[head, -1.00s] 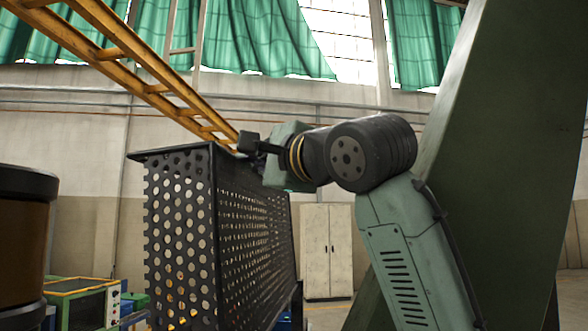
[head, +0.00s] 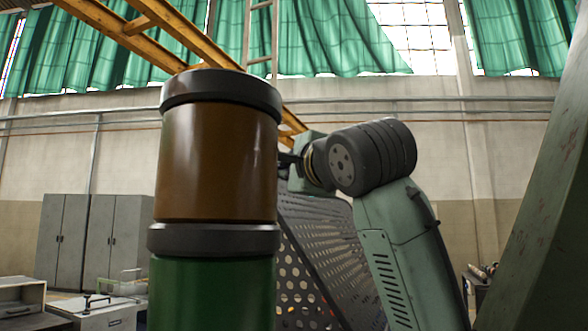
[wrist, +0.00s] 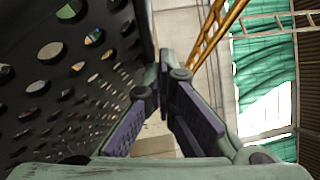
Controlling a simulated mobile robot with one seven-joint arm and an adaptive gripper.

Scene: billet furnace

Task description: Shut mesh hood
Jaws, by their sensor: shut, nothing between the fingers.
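The mesh hood (head: 318,240) is a dark panel with round holes. In the head view it stands tilted behind a brown and green cylinder, which hides its left part. It also fills the left of the wrist view (wrist: 70,85), close beside the fingers. My gripper (wrist: 168,75) is shut with its fingertips together and nothing between them. The fingers lie along the hood's face near its edge; I cannot tell whether they touch it. In the head view the fingers are mostly hidden behind the cylinder.
The large brown and green cylinder (head: 218,160) stands close in front. A green slanted beam (head: 545,200) is at the right. A yellow ladder-like frame (head: 140,30) runs overhead. Grey cabinets (head: 90,240) and a white bench (head: 95,312) stand at the left.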

